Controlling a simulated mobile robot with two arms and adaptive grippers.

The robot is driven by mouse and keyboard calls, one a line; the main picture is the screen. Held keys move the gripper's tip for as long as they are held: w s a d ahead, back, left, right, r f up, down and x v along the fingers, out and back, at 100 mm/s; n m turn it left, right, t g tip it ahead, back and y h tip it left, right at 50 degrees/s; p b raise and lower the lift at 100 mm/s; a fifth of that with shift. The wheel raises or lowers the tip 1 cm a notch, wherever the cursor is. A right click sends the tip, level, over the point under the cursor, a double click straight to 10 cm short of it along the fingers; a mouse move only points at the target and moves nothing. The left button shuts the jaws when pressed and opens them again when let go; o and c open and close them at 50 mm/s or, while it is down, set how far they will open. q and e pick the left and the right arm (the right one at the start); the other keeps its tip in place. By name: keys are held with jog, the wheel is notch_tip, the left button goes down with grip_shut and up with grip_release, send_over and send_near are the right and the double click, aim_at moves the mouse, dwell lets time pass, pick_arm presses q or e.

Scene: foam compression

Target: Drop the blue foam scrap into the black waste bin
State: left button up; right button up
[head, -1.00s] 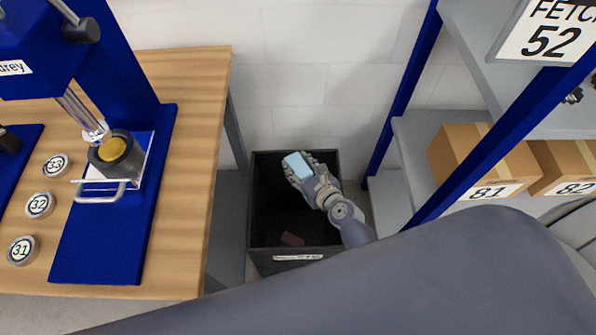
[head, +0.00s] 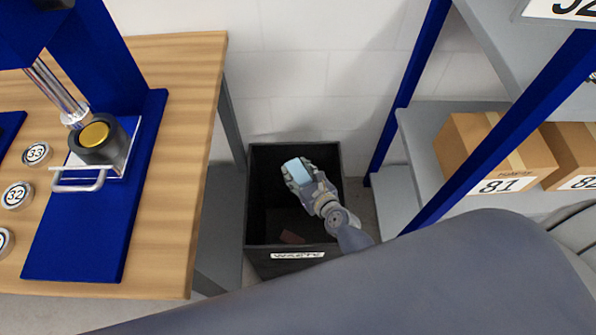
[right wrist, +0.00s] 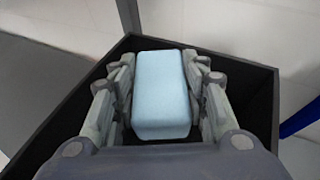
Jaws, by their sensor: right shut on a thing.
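The light blue foam scrap (head: 297,171) is a small rounded block. My right gripper (head: 299,176) is shut on it and holds it over the opening of the black waste bin (head: 264,253). In the right wrist view the foam scrap (right wrist: 161,95) sits between the two fingers, with the bin's dark rim (right wrist: 245,78) around and below them. The bin stands on the floor between the bench and the shelf and bears a white label. My left gripper is not in view.
The wooden bench (head: 190,120) with a blue press and numbered round pucks is on the left. A grey shelf with cardboard boxes (head: 490,150) is on the right. My arm covers the lower foreground.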

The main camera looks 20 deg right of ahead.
jog(key=o, duration=0.8)
jog(key=shift+o, duration=0.2)
jog(key=v, duration=1.2)
